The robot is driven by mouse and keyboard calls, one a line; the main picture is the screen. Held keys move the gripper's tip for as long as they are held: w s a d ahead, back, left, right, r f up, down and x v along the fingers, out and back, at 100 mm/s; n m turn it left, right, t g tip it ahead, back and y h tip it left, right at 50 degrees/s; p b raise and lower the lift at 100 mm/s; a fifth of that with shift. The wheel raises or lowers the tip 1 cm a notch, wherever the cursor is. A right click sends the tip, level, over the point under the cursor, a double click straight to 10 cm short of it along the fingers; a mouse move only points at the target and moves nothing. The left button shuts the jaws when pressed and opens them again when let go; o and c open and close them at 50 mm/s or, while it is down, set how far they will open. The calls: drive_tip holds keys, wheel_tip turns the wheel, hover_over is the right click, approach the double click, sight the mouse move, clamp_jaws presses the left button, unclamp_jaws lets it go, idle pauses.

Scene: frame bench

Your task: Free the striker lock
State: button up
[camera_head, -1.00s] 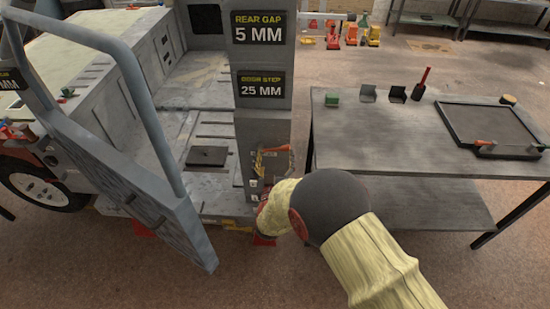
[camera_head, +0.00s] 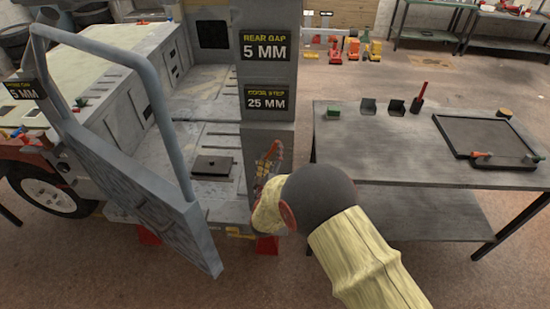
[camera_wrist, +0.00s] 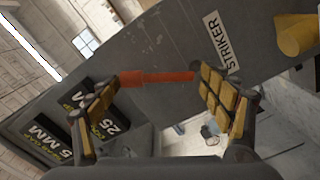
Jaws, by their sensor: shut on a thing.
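A red-orange lever handle (camera_head: 273,151) stands out at the lower part of the grey door post (camera_head: 267,136), tilted nearly upright. It also shows in the wrist view (camera_wrist: 158,78), spanning the space between my two yellow-padded fingers. My gripper (camera_wrist: 166,80) is shut on this handle. In the head view my gripper (camera_head: 267,180) is at the post's face, partly hidden by my wrist. A white STRIKER label (camera_wrist: 217,40) is on the grey surface just beyond the handle. The lock's other parts are too small or hidden to make out.
A grey open door with a tube frame (camera_head: 150,170) stands left of the post. A dark workbench (camera_head: 370,150) with a tray (camera_head: 440,122) and small items is close on the right. A yellow cylinder (camera_wrist: 297,35) is near the label. Floor shows between post and bench.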

drive_tip(key=a+n, duration=0.1)
drive_tip(key=a+n+p, duration=0.1)
drive_tip(key=n, duration=0.1)
drive_tip(key=shift+r+n, duration=0.3)
drive_tip(key=shift+r, duration=0.05)
drive_tip(key=shift+a+f+n+p, duration=0.1)
drive_tip(key=shift+a+n+p, duration=0.2)
drive_tip(key=shift+n, duration=0.3)
drive_tip(key=shift+a+f+n+p, duration=0.15)
drive_tip(key=shift+n+p, duration=0.2)
drive_tip(key=shift+n, duration=0.25)
drive_tip(key=o, duration=1.3)
drive_tip(key=shift+w+f, duration=0.1)
drive_tip(key=shift+f, duration=0.05)
drive_tip(key=shift+c, duration=0.2)
drive_tip(key=shift+o, duration=0.7)
drive_tip(key=shift+w+f, duration=0.1)
drive_tip(key=shift+w, duration=0.1)
drive_tip(key=o, duration=0.3)
drive_tip(key=shift+r, duration=0.2)
drive_tip(key=shift+o, duration=0.2)
drive_tip(key=shift+s, duration=0.1)
